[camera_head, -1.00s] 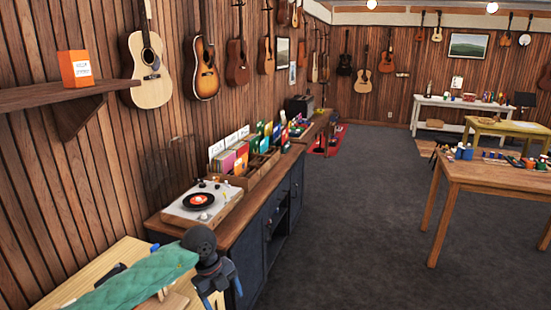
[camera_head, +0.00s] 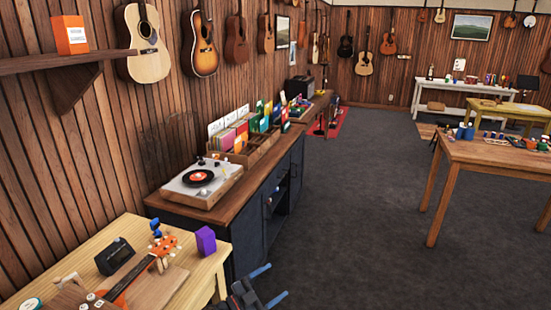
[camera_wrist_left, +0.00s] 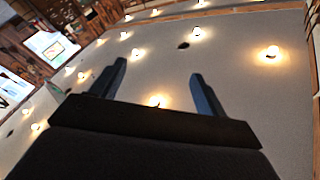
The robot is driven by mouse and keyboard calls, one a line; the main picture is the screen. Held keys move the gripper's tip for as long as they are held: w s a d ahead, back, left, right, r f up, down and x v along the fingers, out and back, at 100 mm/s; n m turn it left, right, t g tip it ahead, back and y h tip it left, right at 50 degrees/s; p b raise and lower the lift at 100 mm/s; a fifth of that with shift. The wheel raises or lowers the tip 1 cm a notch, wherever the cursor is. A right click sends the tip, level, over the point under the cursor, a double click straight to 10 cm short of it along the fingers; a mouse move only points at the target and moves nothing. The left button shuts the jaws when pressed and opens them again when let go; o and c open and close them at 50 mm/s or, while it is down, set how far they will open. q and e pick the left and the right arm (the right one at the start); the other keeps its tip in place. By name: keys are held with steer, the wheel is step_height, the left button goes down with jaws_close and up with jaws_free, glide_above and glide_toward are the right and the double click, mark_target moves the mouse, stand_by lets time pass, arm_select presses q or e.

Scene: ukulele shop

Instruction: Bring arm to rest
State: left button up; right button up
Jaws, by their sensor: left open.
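My left gripper (camera_head: 275,282) is open and empty at the bottom of the head view, right of the light wooden workbench (camera_head: 210,270) and in front of the dark cabinet. Its two blue-grey fingers are spread. In the left wrist view the open gripper (camera_wrist_left: 157,72) points toward the ceiling, with nothing between the fingers. Most of my left arm is below the picture edge. My right gripper is not in view.
The workbench holds an orange-headed ukulele (camera_head: 130,275), a black box (camera_head: 115,256) and a purple box (camera_head: 206,240). A turntable (camera_head: 200,183) stands on the dark cabinet (camera_head: 250,220). The grey floor (camera_head: 350,220) is open toward the wooden table (camera_head: 490,150).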

arm_select(q)
steer(key=s+a+f+n+t+y+b, duration=0.1)
steer(key=s+a+f+n+y, duration=0.3)
steer(key=f, duration=0.6)
steer(key=s+a+f+n+y+b, duration=0.1)
steer(key=a+f+n+y, duration=0.45)
steer(key=f, duration=0.45)
steer(key=s+a+f+n+t+y+b, duration=0.1)
steer(key=s+a+f+n+y, duration=0.35)
steer(key=f, duration=0.55)
steer(key=s+a+f+n+g+y, duration=0.1)
steer(key=s+f+g, duration=0.4)
steer(key=s+f, duration=0.6)
steer(key=s+a+f+n+g+y+b, duration=0.1)
steer(key=s+f+g, duration=0.5)
steer(key=s+f, duration=0.6)
steer(key=s, duration=0.7)
steer(key=shift+s+a+f+b, duration=0.15)
steer(key=shift+a+f+b, duration=0.05)
steer(key=shift+f+b, duration=0.1)
steer(key=shift+s+g, duration=0.2)
steer(key=shift+g, duration=0.1)
steer(key=shift+c, duration=0.4)
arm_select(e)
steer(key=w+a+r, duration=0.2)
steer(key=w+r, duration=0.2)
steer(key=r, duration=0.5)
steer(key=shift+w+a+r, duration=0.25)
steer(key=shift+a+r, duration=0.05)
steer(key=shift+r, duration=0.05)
